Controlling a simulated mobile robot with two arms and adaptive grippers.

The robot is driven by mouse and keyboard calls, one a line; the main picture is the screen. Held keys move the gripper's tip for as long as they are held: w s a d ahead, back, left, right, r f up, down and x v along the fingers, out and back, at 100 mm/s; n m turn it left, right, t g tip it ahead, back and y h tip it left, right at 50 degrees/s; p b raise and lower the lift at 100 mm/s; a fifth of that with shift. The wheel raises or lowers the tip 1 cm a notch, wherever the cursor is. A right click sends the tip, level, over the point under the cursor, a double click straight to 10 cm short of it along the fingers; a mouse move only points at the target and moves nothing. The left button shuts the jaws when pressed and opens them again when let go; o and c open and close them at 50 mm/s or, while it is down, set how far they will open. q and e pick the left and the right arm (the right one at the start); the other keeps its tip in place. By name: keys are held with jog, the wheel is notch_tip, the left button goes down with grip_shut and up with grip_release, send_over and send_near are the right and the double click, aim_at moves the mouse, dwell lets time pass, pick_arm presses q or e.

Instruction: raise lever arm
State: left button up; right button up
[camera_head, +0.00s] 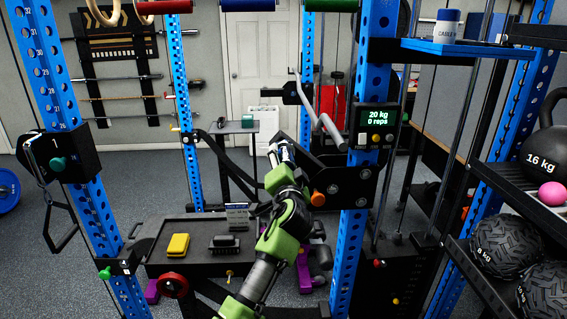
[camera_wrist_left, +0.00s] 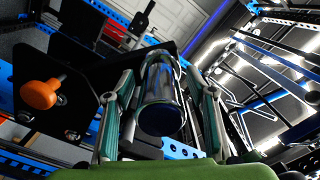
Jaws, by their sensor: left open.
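The black lever arm (camera_head: 322,160) is mounted on the blue upright in the centre right of the head view, beside an orange knob (camera_head: 317,199). The knob also shows at left in the wrist view (camera_wrist_left: 40,94). My left gripper (camera_head: 281,152) is at the left end of the lever arm. In the left wrist view its open teal-padded fingers (camera_wrist_left: 163,110) stand on either side of a shiny dark cylindrical grip (camera_wrist_left: 160,90). Whether the pads touch the grip I cannot tell. My right gripper is not in view.
A display (camera_head: 377,118) reads 20 kg, 0 reps. A bent silver bar (camera_head: 322,125) rises just right of my gripper. A black tray (camera_head: 190,266) holds a yellow block (camera_head: 178,246) and a black brush-like item (camera_head: 224,243). A ball rack (camera_head: 520,190) stands right.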

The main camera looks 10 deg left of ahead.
pick_arm(q)
jog(key=shift+s+d, duration=0.35)
jog(key=shift+s, duration=0.1)
jog(key=v, duration=1.1)
jog(key=shift+a, duration=0.2)
